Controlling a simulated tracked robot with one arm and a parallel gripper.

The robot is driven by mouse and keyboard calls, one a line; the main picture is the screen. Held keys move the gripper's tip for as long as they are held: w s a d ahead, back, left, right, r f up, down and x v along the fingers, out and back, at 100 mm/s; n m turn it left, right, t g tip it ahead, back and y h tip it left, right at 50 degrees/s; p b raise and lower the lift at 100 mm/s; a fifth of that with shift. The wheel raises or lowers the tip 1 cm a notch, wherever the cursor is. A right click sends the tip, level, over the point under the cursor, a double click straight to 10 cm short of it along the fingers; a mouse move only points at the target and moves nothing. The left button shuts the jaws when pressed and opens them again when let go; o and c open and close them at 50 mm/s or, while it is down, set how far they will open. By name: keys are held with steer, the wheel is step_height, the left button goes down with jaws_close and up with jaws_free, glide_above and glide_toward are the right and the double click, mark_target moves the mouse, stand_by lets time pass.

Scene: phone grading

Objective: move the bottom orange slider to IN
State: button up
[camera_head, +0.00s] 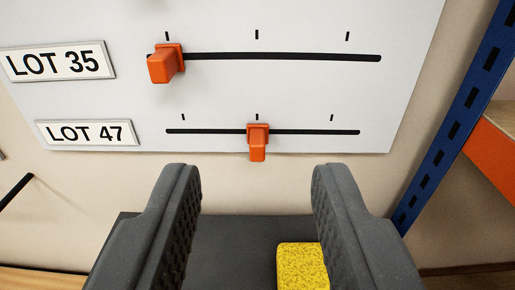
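The bottom orange slider (258,143) sits on the lower black slot of a pale wall panel (220,100), beside the label LOT 47 (86,133). It stands under the middle tick mark of that slot. Another orange slider (165,64) is at the left end of the upper slot, beside the label LOT 35 (58,62). No word IN shows in this view. My gripper (257,180) is open and empty, its two dark fingers apart below the panel. The bottom slider lies between and beyond the fingertips in the picture, with nothing held.
A yellow sponge-like block (302,265) lies on a dark surface (225,245) below, partly behind the right finger. A blue upright (455,110) with an orange beam (495,155) stands at the right. A black rod (17,190) shows at the left edge.

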steer(key=t+p, duration=0.1)
steer(key=p, duration=0.1)
glide_toward(257, 154)
steer(key=shift+w+f+p, duration=0.15)
steer(key=shift+w+p, duration=0.9)
steer(key=shift+w, duration=4)
